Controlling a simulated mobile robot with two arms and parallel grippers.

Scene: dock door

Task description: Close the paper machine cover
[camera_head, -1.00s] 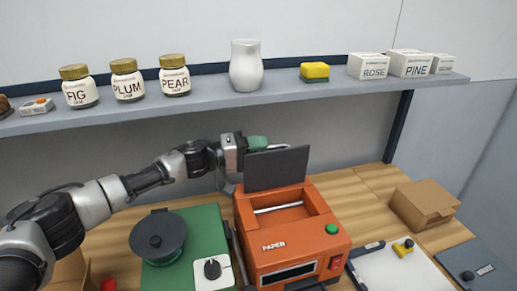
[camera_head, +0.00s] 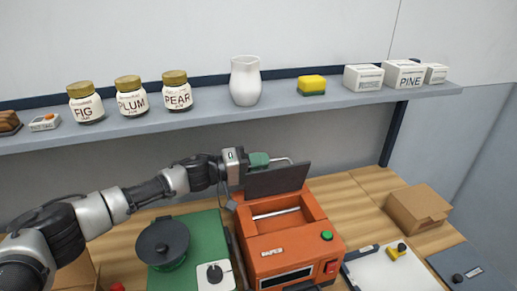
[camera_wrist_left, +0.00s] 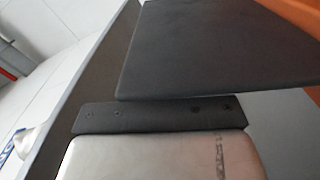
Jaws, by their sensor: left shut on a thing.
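The orange paper machine (camera_head: 290,240) stands on the wooden table, with a white bar across its open bay. Its dark grey cover (camera_head: 278,181) is raised at the back of the machine, so the bay shows from above. My left gripper (camera_head: 262,160) is at the cover's upper left edge, with a green part and a thin curved metal bar beside it. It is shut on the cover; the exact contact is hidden. In the left wrist view the dark cover (camera_wrist_left: 220,50) fills the upper middle, close to the gripper. My right gripper is not in view.
A green device with a dark round top (camera_head: 163,242) stands left of the machine. A cardboard box (camera_head: 418,208) and a white board (camera_head: 385,272) are to the right. A shelf (camera_head: 220,118) with jars and a white jug (camera_head: 245,82) runs above the arm.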

